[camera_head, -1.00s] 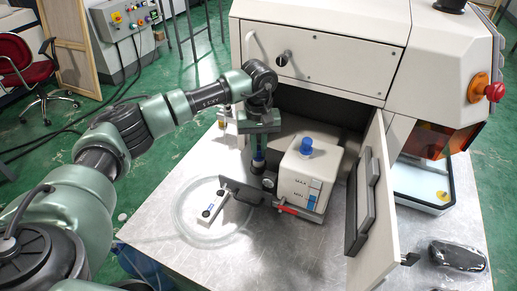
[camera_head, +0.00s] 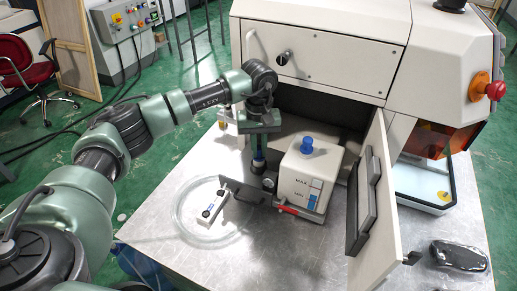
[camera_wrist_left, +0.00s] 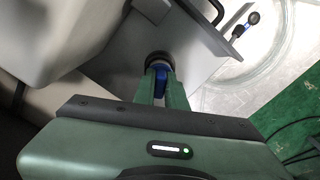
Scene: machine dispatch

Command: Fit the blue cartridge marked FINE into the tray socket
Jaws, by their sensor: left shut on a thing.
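My left gripper (camera_head: 259,155) points down in front of the open machine, beside the white box. The FINE marking cannot be read. The tray socket cannot be made out clearly; the arm and cartridge cover that area. My right gripper is not in view.
A white box (camera_head: 310,178) with a blue knob and MAX and MIN marks stands right of the gripper, a red lever (camera_head: 286,210) at its foot. The open machine door (camera_head: 370,190) stands farther right.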

